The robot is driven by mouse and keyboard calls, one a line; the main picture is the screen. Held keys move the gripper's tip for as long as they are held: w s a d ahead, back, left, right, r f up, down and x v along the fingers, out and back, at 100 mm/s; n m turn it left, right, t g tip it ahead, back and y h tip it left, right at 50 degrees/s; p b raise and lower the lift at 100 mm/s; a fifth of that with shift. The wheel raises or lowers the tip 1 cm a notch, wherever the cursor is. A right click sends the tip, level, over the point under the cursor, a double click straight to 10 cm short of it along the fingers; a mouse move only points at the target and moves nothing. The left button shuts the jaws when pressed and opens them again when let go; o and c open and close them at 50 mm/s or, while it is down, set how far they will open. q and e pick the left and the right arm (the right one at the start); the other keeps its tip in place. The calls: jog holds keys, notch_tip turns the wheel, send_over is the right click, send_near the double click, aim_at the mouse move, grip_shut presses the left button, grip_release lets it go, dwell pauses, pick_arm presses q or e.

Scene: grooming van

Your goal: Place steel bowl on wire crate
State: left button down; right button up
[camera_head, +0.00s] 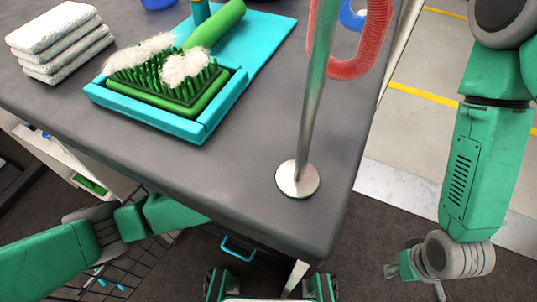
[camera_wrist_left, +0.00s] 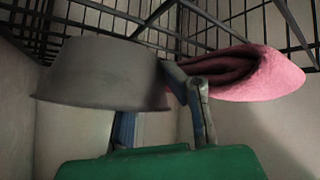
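The steel bowl (camera_wrist_left: 100,75), plain grey, fills the left of the left wrist view, its wider rim at the bottom of the picture. My left gripper (camera_wrist_left: 165,100) is at its right side. One finger overlaps the bowl's edge and the other runs behind it, so it appears shut on the bowl; the contact is partly hidden. Dark bars of the wire crate (camera_wrist_left: 118,12) cross the top of that view, and a wire grid shows at the lower left of the head view. There the table hides my left gripper. My right gripper (camera_head: 392,270) is low at the right, fingers too small to read.
A pink cloth (camera_wrist_left: 245,78) lies by the bars, right of my left gripper. The grey grooming table (camera_head: 240,175) stands over my left forearm. It carries a blue tray (camera_head: 205,125) with a green brush, folded towels (camera_head: 62,45) and a metal post (camera_head: 311,110).

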pick_arm(q)
jog(key=shift+w+d, duration=0.1)
jog(key=shift+f, duration=0.1)
jog(key=shift+f+p, duration=0.45)
jog(key=shift+f, duration=0.05)
jog(key=c, duration=1.7)
grip_release()
